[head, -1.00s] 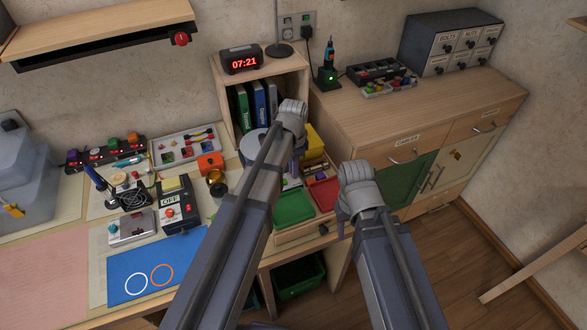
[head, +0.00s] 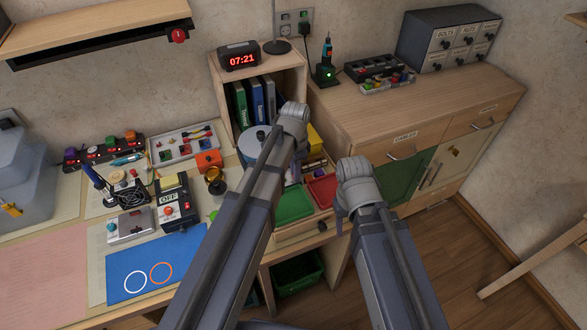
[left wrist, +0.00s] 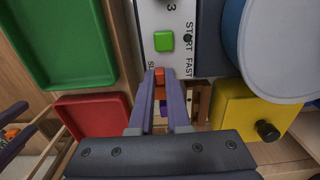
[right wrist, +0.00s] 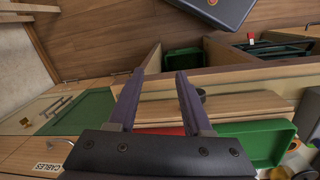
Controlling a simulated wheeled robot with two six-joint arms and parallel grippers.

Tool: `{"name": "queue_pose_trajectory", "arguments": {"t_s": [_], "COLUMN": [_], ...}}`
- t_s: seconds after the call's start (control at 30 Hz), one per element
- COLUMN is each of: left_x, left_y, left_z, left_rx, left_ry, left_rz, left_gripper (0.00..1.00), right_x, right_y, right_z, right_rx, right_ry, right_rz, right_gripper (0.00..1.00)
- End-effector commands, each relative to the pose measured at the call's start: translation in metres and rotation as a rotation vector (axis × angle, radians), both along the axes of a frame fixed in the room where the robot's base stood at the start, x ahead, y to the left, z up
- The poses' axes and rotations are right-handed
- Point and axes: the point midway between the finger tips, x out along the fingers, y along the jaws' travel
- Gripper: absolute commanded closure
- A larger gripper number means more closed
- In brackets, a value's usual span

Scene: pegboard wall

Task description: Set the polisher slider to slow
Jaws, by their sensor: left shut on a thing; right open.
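The polisher's white panel (left wrist: 166,22) shows in the left wrist view, with a green button (left wrist: 164,41) and the letters START, FAST and a partly covered SL. The orange slider knob (left wrist: 159,76) sits between my left fingertips, nearer the SL lettering than FAST. My left gripper (left wrist: 160,82) is shut on this knob. In the head view my left arm hides most of the polisher; its pale round wheel (head: 250,142) shows beside the arm. My right gripper (right wrist: 155,80) is open and empty, off the bench's right front; it also shows in the head view (head: 341,212).
A green tray (head: 293,205) and a red tray (head: 322,190) lie close to the left gripper. A yellow box (left wrist: 240,112) with a black knob stands right of the fingers in the left wrist view. The wooden cabinet (head: 440,100) is at the right.

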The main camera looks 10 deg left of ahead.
Motion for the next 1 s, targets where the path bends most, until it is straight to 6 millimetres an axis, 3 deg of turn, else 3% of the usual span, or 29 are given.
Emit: {"name": "queue_pose_trajectory", "arguments": {"t_s": [0.03, 0.07, 0.3, 0.67, 1.0], "left_x": [-0.005, -0.005, -0.004, -0.003, -0.003], "left_y": [-0.003, -0.003, -0.002, -0.001, -0.001], "left_z": [-0.001, -0.001, -0.001, 0.002, 0.034], "left_rx": [-0.007, -0.007, -0.004, -0.004, -0.004], "left_ry": [0.010, 0.010, 0.008, 0.006, 0.006], "left_rz": [-0.002, -0.003, -0.002, -0.002, -0.002], "left_gripper": [1.00, 0.83, 0.56, 0.55, 0.55], "right_x": [0.000, 0.000, 0.000, 0.000, 0.000], "right_y": [0.000, 0.000, 0.000, 0.000, 0.000], "right_z": [-0.001, -0.001, -0.001, 0.002, 0.034], "right_rx": [0.000, 0.000, 0.000, 0.000, 0.000], "right_ry": [0.000, 0.000, 0.000, 0.000, 0.000], "right_rz": [0.000, 0.000, 0.000, 0.000, 0.000], "right_gripper": [0.50, 0.50, 0.50, 0.50, 0.50]}}
